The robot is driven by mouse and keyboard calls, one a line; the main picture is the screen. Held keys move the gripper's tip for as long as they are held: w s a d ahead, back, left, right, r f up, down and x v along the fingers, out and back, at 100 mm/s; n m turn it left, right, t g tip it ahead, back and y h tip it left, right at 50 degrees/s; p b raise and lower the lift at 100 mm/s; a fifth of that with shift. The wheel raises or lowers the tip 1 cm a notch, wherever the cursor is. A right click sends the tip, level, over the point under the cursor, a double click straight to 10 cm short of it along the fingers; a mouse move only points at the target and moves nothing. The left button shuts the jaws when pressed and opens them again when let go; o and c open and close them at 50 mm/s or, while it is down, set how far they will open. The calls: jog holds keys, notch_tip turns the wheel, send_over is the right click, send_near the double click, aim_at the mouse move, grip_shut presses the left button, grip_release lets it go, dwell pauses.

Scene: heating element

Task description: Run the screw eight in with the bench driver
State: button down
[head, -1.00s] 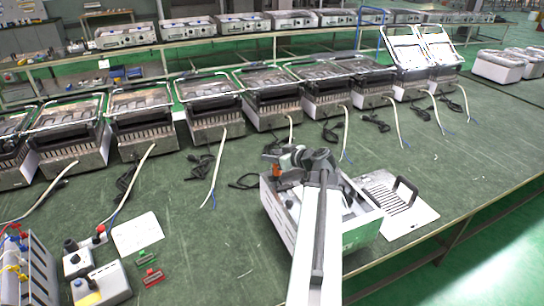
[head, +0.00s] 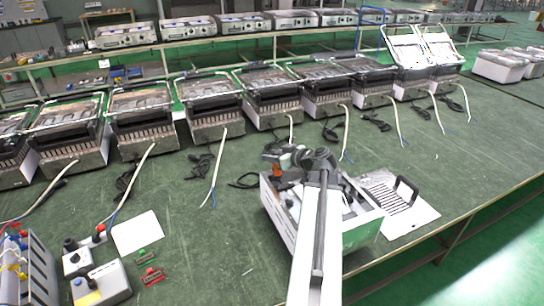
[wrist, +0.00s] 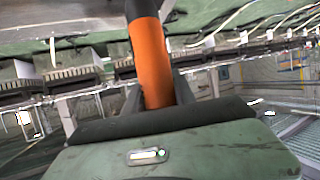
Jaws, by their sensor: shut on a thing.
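My gripper (head: 272,163) is over the left rim of an open grey-white appliance housing (head: 350,235) in the head view. It is shut on the bench driver, an orange and black tool (head: 277,172). In the wrist view the driver's orange body (wrist: 150,62) stands between my fingers, with its black part running up out of the frame. The driver's tip is not visible. Screw eight cannot be made out; my arm covers much of the housing's inside.
A white panel with slots and a black handle (head: 398,200) lies right of the housing. A row of appliances (head: 212,105) with trailing cables stands behind. A white sheet (head: 138,232), red clip (head: 152,276) and grey boxes (head: 100,285) lie at left. The green bench between is mostly clear.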

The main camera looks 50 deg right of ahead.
notch_tip(320, 180, up, 5)
jog(key=p, duration=0.5)
dwell(0.4)
